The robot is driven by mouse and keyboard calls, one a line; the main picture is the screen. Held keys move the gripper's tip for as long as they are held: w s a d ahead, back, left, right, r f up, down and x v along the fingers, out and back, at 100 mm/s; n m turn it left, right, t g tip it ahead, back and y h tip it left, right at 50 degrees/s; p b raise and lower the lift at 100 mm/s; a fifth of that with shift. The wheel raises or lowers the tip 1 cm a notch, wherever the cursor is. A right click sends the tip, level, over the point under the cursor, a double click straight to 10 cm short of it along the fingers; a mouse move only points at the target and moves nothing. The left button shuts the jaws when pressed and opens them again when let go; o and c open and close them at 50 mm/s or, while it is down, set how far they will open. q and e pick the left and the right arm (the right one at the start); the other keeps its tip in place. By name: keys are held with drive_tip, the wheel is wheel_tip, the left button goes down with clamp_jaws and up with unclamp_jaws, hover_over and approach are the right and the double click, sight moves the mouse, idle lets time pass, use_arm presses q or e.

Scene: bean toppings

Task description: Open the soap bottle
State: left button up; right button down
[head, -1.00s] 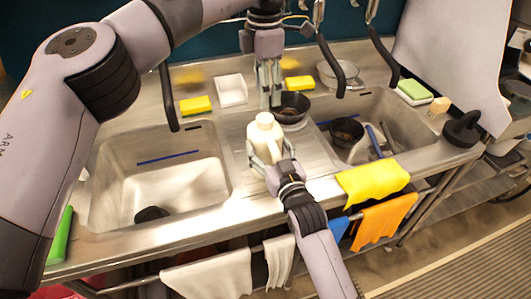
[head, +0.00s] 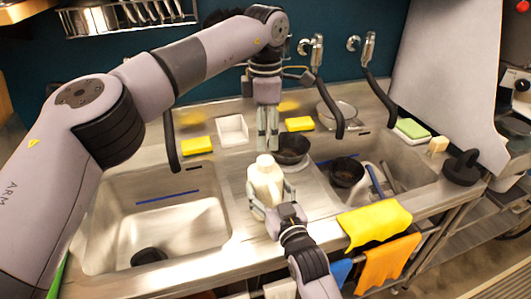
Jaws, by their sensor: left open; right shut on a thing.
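The soap bottle (head: 265,178) is white with a white cap (head: 264,161) on top. It stands upright on the steel counter strip between the two sinks. My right gripper (head: 268,205) comes from the front and is shut on the bottle's body. My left gripper (head: 268,142) points down, open and empty, just above and behind the cap. A gap seems to show between its fingers and the cap, but the exact depth is hard to tell. The bottle's lower front is partly hidden by the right gripper.
A dark pan (head: 291,150) sits right behind the bottle. A white tray (head: 232,131) and yellow sponges (head: 197,146) (head: 300,124) lie along the back. The left sink (head: 160,215) is mostly empty; the right sink holds a black pan (head: 346,172). A yellow cloth (head: 374,223) hangs at the front edge.

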sight(265, 160)
use_arm(q)
drive_tip(key=m, duration=0.3)
drive_tip(key=shift+m, duration=0.4)
drive_tip(key=m, duration=0.3)
drive_tip(key=shift+d+m, duration=0.1)
drive_tip(key=shift+m, duration=0.3)
drive_tip(key=m, duration=0.3)
drive_tip(key=shift+m, duration=0.4)
drive_tip(key=m, duration=0.4)
drive_tip(key=shift+f+m, duration=0.3)
drive_tip(key=shift+f, duration=3.7)
drive_tip(key=shift+c, duration=0.3)
